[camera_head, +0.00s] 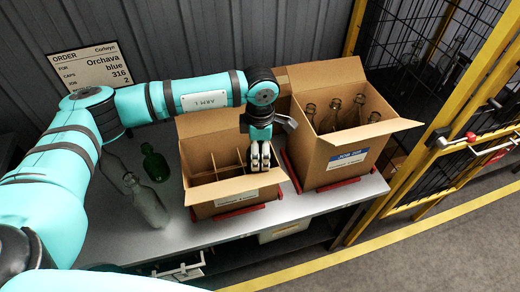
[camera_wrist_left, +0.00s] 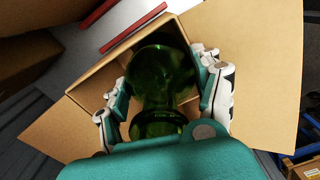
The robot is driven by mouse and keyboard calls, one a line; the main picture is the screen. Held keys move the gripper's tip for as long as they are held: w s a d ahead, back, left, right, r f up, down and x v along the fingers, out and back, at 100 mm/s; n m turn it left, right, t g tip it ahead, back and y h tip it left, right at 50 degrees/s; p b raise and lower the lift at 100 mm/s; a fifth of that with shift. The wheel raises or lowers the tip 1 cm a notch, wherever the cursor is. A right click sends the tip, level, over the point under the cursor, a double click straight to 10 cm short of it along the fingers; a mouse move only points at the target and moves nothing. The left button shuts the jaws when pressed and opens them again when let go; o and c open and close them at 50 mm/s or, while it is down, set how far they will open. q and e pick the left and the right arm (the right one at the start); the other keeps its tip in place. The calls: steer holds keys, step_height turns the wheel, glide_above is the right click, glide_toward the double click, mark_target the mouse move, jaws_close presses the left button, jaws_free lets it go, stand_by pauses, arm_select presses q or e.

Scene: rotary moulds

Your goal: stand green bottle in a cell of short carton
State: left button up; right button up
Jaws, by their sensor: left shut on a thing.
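The short carton (camera_head: 226,192) stands open on the bench, with dividers making cells inside. My left gripper (camera_head: 262,158) is over its right side, fingers pointing down. In the left wrist view the left gripper (camera_wrist_left: 165,98) is shut on a green bottle (camera_wrist_left: 165,75), fingers on both sides of it. The bottle points down into the carton (camera_wrist_left: 95,85) between its cardboard walls. Its base is hidden, so I cannot tell whether it touches the carton floor. In the head view the gripper and carton hide the held bottle. My right gripper is not in view.
Another green bottle (camera_head: 155,163) and a clear bottle (camera_head: 148,203) stand left of the short carton. A taller carton (camera_head: 345,150) with several bottles stands close on the right. An order sign (camera_head: 92,68) is behind. Yellow-framed mesh fencing (camera_head: 440,90) is at right.

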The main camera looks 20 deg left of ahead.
arm_select(q)
steer(key=o, duration=1.5)
steer(key=shift+f, duration=0.1)
steer(key=shift+o, duration=0.8)
steer(key=shift+r+p, duration=0.85)
steer(key=shift+r, duration=0.55)
steer(key=shift+r+p, duration=1.55)
steer(key=shift+r, duration=2.1)
